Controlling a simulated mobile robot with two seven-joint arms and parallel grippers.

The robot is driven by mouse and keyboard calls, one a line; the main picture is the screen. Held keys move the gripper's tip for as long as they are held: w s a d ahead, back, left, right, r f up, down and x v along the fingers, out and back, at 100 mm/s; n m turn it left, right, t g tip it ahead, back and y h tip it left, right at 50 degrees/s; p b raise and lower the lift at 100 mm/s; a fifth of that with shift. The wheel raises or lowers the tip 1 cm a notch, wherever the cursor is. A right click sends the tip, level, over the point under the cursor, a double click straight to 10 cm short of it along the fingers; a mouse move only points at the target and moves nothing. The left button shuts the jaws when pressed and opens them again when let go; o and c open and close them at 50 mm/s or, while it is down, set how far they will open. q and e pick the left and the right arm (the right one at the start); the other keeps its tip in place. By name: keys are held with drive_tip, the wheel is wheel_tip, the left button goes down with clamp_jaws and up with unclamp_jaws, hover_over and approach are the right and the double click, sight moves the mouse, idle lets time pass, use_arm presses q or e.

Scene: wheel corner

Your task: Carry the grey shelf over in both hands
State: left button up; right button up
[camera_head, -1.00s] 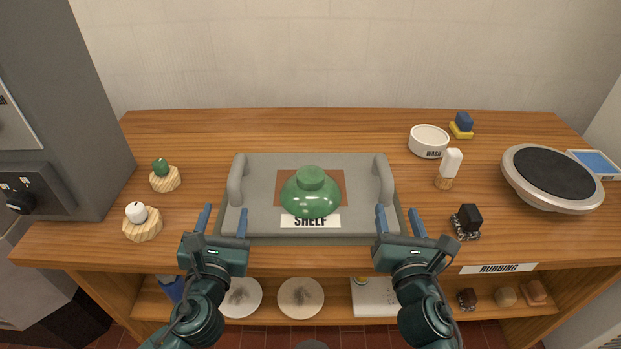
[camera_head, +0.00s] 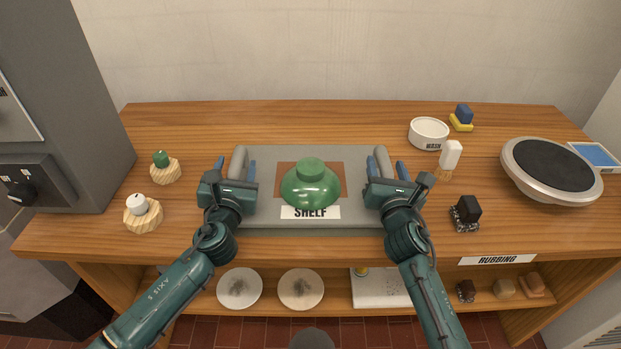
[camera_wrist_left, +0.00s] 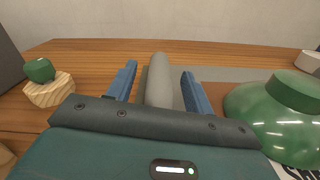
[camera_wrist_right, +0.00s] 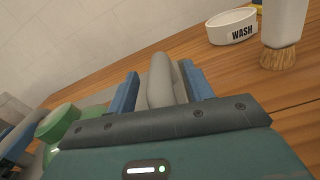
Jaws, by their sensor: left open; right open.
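The grey shelf (camera_head: 262,218) lies flat on the wooden worktop with a "SHELF" label at its front. A green lidded pot (camera_head: 311,187) stands on its brown centre patch. My left gripper (camera_head: 236,168) is open, with its fingers on either side of the left handle (camera_head: 238,158); that handle shows between the fingers in the left wrist view (camera_wrist_left: 159,82). My right gripper (camera_head: 386,168) is open, with its fingers on either side of the right handle (camera_head: 383,160), which also shows between them in the right wrist view (camera_wrist_right: 160,82). I cannot tell whether the fingers touch the handles.
Wooden stands (camera_head: 143,213) with small knobs are at the left. A white WASH bowl (camera_head: 428,133), a brush (camera_head: 450,156), a black block (camera_head: 466,212) and a round turntable (camera_head: 551,170) are at the right.

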use_arm(q)
drive_tip(key=shift+w, duration=0.65)
use_arm(e)
drive_tip(key=shift+w, duration=0.65)
use_arm(q)
drive_tip(key=shift+c, duration=0.3)
use_arm(e)
drive_tip(key=shift+c, duration=0.2)
use_arm(q)
clamp_jaws()
use_arm(e)
clamp_jaws()
use_arm(q)
drive_tip(key=shift+r, duration=0.3)
use_arm(e)
drive_tip(key=shift+r, duration=0.3)
